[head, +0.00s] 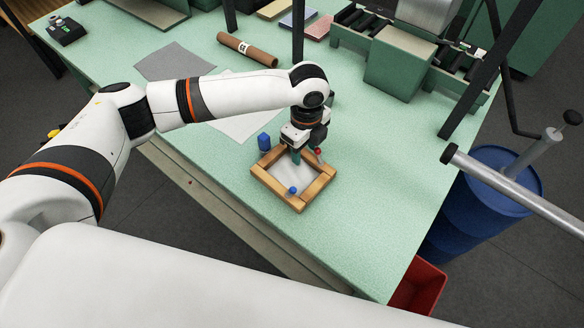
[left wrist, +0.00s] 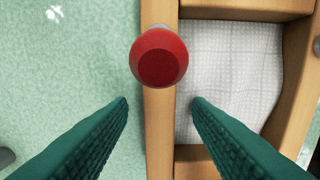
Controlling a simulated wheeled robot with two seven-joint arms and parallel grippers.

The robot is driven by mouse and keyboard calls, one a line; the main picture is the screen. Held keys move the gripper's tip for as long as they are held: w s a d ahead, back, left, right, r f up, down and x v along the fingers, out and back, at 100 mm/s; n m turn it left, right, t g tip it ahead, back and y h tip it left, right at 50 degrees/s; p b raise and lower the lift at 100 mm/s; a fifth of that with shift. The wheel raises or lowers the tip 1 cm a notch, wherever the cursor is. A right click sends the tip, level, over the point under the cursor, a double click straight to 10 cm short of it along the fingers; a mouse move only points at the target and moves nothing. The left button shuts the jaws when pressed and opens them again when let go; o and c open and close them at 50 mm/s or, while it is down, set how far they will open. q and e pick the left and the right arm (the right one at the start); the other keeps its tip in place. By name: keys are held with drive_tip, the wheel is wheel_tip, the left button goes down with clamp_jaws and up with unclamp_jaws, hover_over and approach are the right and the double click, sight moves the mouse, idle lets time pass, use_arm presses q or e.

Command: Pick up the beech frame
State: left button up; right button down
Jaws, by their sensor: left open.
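The beech frame (head: 275,186) is a square of pale wood with white cloth (head: 296,178) inside, lying on the green table. My left gripper (head: 297,157) points down at its far side. In the left wrist view the open teal fingers (left wrist: 160,103) show on either side of one wooden rail (left wrist: 159,130), with nothing held; their height against the rail is hard to tell. A red knob (left wrist: 158,57) stands on that rail just ahead of the fingertips. A blue knob (head: 292,190) is at the frame's near side. My right gripper is not in view.
A blue block (head: 264,142) stands just left of the frame. A brown roll (head: 247,49) and grey sheet (head: 174,63) lie farther back. Green machinery (head: 400,65) stands at the back right; dark posts rise nearby. The table (head: 390,190) right of the frame is clear.

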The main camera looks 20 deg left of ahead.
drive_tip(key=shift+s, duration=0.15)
use_arm(q)
drive_tip(key=shift+c, duration=1)
clamp_jaws()
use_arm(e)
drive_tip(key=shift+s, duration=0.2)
use_arm(q)
wheel_tip(320, 180, up, 10)
drive_tip(key=b, duration=0.1)
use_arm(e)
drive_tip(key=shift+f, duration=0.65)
